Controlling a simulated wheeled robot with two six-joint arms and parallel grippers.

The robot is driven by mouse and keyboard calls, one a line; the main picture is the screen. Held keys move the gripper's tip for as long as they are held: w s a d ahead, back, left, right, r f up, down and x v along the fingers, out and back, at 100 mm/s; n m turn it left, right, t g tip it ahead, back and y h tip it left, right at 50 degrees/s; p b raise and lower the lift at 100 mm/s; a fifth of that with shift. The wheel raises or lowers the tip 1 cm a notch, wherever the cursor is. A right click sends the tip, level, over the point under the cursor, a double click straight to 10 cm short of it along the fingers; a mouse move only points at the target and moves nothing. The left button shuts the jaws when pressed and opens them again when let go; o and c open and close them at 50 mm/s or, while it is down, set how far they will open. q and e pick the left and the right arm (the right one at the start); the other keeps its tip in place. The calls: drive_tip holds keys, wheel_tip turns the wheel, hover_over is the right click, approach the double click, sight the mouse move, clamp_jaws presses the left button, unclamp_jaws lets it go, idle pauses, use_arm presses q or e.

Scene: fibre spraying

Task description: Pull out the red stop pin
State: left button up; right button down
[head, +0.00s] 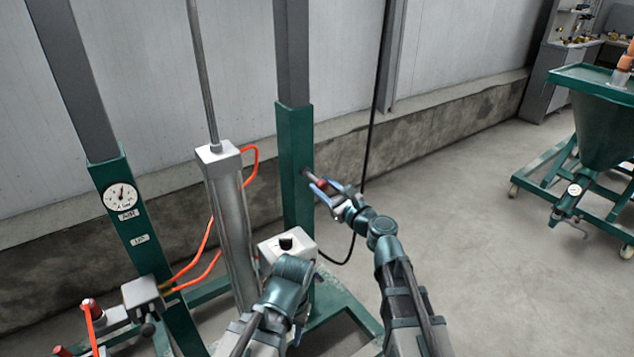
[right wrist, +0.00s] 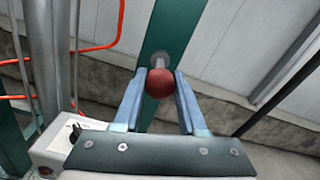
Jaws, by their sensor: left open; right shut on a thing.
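The red stop pin (head: 319,184) sticks out of the side of the right green post (head: 296,150). In the right wrist view its round red knob (right wrist: 159,84) is between the two blue fingers, and its grey shank runs into the green post (right wrist: 170,35). My right gripper (head: 323,187) is shut on the knob; it fills the right wrist view from below (right wrist: 160,88). My left gripper (head: 298,335) is low in the head view, in front of the white control box, apart from the pin. Its fingers are small and mostly hidden by the arm.
A steel cylinder (head: 231,235) with orange hoses stands left of the post. A white box with a black knob (head: 287,246) is below. A black cable hangs behind my right gripper. A green hopper cart (head: 600,130) stands far right; the floor between is clear.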

drive_tip(key=shift+s, duration=0.15)
use_arm(q)
drive_tip(key=shift+d, duration=0.1)
use_arm(e)
drive_tip(key=shift+c, duration=2.3)
unclamp_jaws()
drive_tip(key=shift+d, duration=0.1)
use_arm(q)
drive_tip(key=shift+s, duration=0.1)
use_arm(e)
drive_tip(key=shift+s, duration=0.15)
